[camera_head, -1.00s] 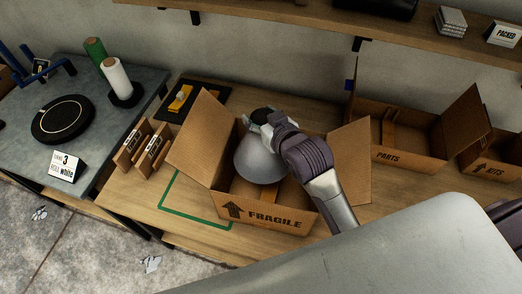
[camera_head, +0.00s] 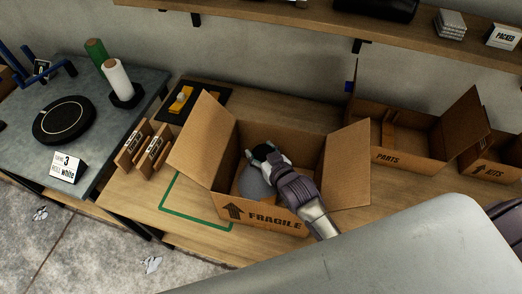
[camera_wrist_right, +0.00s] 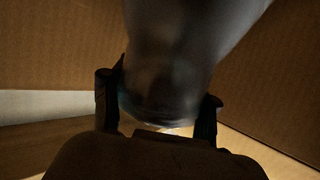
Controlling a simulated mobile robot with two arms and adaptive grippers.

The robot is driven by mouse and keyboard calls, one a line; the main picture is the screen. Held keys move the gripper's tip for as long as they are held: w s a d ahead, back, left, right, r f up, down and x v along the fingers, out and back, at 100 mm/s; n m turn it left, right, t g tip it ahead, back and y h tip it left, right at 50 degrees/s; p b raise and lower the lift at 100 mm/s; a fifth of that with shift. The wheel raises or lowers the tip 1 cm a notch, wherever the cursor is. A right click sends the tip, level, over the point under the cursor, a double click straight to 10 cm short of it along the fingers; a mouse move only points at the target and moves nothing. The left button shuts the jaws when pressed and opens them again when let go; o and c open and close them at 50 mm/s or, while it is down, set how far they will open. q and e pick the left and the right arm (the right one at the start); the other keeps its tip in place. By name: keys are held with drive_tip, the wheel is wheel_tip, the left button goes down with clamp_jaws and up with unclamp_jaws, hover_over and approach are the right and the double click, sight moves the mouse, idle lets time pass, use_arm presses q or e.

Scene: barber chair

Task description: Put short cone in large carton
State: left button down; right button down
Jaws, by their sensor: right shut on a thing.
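The large carton (camera_head: 272,222), marked FRAGILE, stands open on the wooden table with its flaps spread. My right gripper (camera_head: 262,152) reaches down inside it and is shut on the short cone (camera_head: 254,184). The cone is grey and sits low within the carton walls, partly hidden by the front wall and my gripper. In the right wrist view the cone (camera_wrist_right: 170,50) is between my two fingers (camera_wrist_right: 158,112), with brown cardboard around it. I cannot tell whether the cone touches the carton floor. My left gripper is not in view.
A carton marked PARTS (camera_head: 410,161) and one marked KITS (camera_head: 500,168) stand to the right. Small brown cardboard pieces (camera_head: 143,146) stand left of the large carton. A green outline (camera_head: 190,222) marks the table in front. A shelf (camera_head: 390,30) runs above.

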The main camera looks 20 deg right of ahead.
drive_tip(key=shift+c, duration=1.5)
unclamp_jaws()
drive_tip(key=shift+r, duration=0.15)
drive_tip(key=b+v, duration=0.1)
drive_tip(key=v, duration=0.6)
drive_tip(key=shift+s, duration=0.25)
